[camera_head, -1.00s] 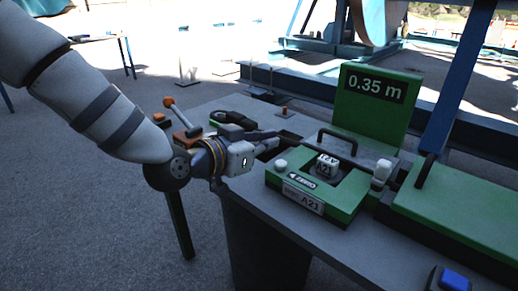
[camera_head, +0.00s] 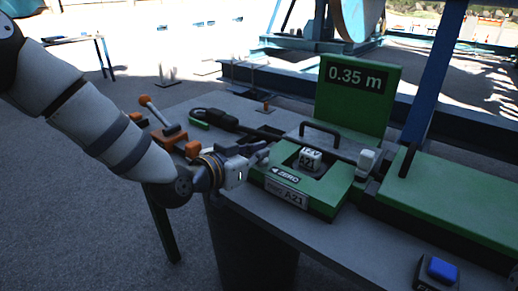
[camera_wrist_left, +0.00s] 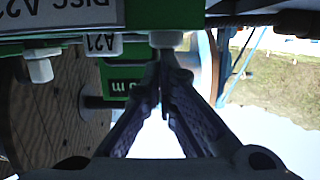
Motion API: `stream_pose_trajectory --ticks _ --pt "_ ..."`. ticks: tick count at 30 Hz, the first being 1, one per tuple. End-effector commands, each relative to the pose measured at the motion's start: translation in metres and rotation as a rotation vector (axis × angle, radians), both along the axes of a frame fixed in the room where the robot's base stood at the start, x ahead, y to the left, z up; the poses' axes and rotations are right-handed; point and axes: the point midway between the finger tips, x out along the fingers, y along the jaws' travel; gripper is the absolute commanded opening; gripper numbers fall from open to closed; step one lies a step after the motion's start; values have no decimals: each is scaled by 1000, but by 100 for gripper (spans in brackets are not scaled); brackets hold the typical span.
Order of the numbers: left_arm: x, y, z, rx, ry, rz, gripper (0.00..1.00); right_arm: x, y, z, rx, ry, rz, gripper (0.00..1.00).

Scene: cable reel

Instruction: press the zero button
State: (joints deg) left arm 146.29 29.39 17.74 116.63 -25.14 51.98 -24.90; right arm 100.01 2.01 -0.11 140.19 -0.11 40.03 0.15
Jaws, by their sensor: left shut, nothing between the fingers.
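The green measuring unit (camera_head: 335,197) sits on the grey bench, with a "ZERO" label and arrow (camera_head: 286,174) on its front left. My left gripper (camera_head: 264,152) is shut and empty at the unit's left end, beside that label. In the head view its fingers cover the spot of the white zero button. In the upside-down left wrist view, the white button (camera_wrist_left: 166,39) shows just above the shut fingertips (camera_wrist_left: 163,72) in the picture; I cannot tell whether they touch. The green display (camera_head: 358,95) reads 0.35 m. My right gripper is out of view.
A second white button (camera_head: 367,160) is on the unit's right, and a white A21 block (camera_head: 310,158) in its middle. A black handle (camera_head: 320,130) stands behind. A blue button (camera_head: 441,270) is at front right.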

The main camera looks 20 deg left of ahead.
Motion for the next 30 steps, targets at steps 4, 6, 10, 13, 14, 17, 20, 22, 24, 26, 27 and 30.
stream_pose_trajectory --ticks 4,6,10,13,14,17,20,22,24,26,27,30 --pt "-1 0 -14 1 7 0 0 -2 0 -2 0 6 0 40" --pt "-1 0 -14 2 10 0 0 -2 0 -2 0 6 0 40" --pt "-2 0 -16 2 14 0 0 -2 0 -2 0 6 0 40" --pt "-2 0 -10 3 13 -1 0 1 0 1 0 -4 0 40" --pt "-2 0 -5 4 10 -1 0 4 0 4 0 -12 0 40" --pt "0 -2 22 4 -7 0 0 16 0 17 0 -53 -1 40" --pt "-2 -2 50 3 -21 2 0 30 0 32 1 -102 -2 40" --pt "-20 5 47 0 -12 2 0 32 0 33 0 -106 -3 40" --pt "-36 11 50 -1 -11 3 0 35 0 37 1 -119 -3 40" --pt "-49 15 53 -3 -12 3 0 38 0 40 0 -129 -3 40" --pt "-56 18 55 -2 -13 3 0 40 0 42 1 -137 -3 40" --pt "-72 24 59 -1 -14 3 0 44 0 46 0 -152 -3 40"
